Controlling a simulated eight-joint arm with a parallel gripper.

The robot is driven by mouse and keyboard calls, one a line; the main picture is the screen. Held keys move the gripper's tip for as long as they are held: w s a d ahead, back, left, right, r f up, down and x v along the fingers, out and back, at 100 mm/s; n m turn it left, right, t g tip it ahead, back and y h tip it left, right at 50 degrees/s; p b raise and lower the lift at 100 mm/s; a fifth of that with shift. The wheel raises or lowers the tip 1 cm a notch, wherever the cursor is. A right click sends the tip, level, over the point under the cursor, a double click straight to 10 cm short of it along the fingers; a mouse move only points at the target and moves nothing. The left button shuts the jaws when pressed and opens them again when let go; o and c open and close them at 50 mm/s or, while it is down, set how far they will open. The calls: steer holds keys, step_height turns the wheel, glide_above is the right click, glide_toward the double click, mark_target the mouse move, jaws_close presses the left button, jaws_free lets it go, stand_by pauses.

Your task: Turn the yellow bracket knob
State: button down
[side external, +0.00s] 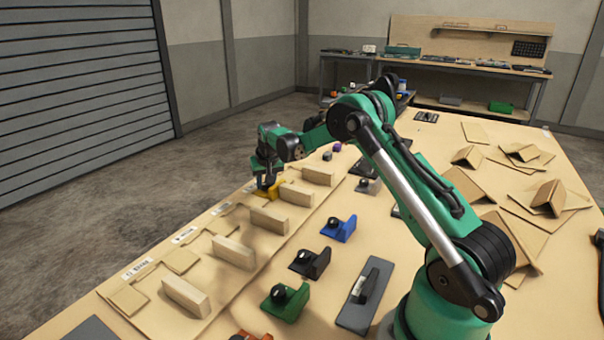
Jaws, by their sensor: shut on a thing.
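The yellow bracket (273,193) sits at the left edge of the table, beside a row of pale wooden blocks. Only part of its yellow base shows; my gripper hides its knob. My gripper (268,183) is right above the bracket, pointing down, shut on the knob. The fingers are small and dark in this view, and how far the knob is turned cannot be told.
Blue (339,229), black (310,262) and green (286,301) brackets with dark knobs stand right of the wooden blocks (233,252). A dark plate with a handle (365,295) lies near my base. Folded cardboard pieces (548,197) cover the right side.

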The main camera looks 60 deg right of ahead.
stand_by(0.4)
steer(key=c, duration=0.5)
jaws_free()
steer(key=shift+c, duration=0.2)
